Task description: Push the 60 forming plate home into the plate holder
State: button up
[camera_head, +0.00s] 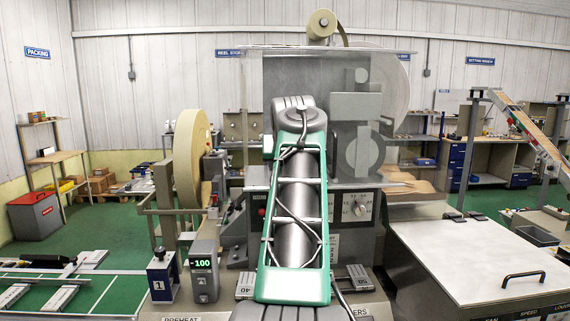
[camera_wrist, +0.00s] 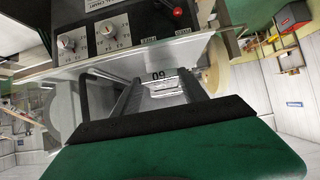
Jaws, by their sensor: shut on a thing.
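In the wrist view, the forming plate (camera_wrist: 166,86), a pale metal piece, lies between the two dark fingers of my gripper (camera_wrist: 160,94). A mark reading 60, upside down, shows at its far end. My gripper is shut on it. The plate's far end reaches the machine below the knob panel; I cannot tell whether it is seated. The plate holder is not clearly distinguishable there. In the head view, my arm covers my gripper, the 60 plate and the middle of the machine front.
In the head view, plates marked 40 (camera_head: 246,286) and 50 (camera_head: 357,278) lie at the front, either side of my arm. A clear guard (camera_head: 285,80) covers the machine's upper part. A knob panel (camera_wrist: 105,35) is close in the wrist view.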

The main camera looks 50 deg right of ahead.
jog(key=shift+w+d+r+p, duration=0.1)
jog(key=shift+w+d+p, duration=2.05)
jog(key=shift+d+p, duration=0.4)
jog(key=o, duration=1.6)
jog(key=shift+a, duration=0.1)
jog(key=shift+o, duration=0.2)
jog(key=b+v, duration=0.2)
jog(key=v, duration=0.5)
jog(key=shift+s+a, duration=0.2)
jog(key=shift+a, duration=0.05)
jog(key=shift+r, duration=0.15)
